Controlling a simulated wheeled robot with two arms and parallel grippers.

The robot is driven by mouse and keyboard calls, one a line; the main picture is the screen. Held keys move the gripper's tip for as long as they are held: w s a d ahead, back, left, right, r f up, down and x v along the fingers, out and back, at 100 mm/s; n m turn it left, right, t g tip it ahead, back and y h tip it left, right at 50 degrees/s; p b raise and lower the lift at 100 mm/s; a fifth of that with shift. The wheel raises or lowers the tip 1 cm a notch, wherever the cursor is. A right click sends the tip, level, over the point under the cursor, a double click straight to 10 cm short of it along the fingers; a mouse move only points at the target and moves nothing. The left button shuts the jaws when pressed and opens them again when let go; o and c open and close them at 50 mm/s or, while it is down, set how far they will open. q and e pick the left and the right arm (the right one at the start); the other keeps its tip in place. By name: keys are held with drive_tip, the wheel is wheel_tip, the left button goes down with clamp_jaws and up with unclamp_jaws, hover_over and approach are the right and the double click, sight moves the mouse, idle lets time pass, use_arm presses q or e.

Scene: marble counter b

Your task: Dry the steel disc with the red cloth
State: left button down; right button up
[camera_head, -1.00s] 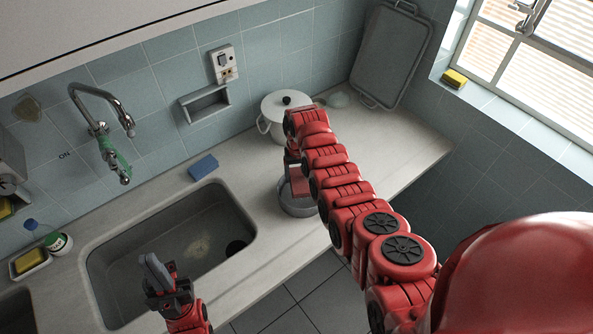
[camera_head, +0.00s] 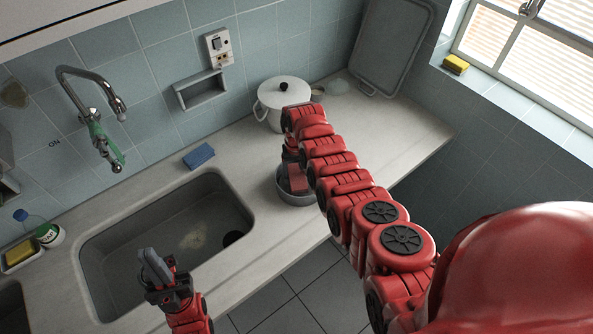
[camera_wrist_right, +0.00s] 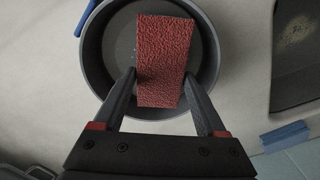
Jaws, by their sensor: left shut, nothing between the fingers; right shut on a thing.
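The red cloth (camera_wrist_right: 165,60) is a textured block-like piece between the fingers of my right gripper (camera_wrist_right: 160,78), which is shut on it. In the right wrist view it lies over a round grey steel dish with a raised rim (camera_wrist_right: 92,55), which I take for the steel disc. I cannot tell whether the cloth touches its floor. In the head view the dish (camera_head: 296,199) stands on the counter right of the sink, partly hidden by my right arm, with the cloth (camera_head: 297,179) inside its rim. My left gripper (camera_head: 153,266) is shut and empty near the sink's front edge.
The sink (camera_head: 150,240) is left of the dish, with a blue sponge (camera_head: 199,156) behind it. A lidded white pot (camera_head: 283,98) stands behind the dish. A blue item (camera_wrist_right: 86,14) touches or nears the rim. A bottle (camera_head: 40,230) stands at the far left.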

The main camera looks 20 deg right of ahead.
drive_tip(key=shift+f+b, duration=0.9)
drive_tip(key=shift+f, duration=0.05)
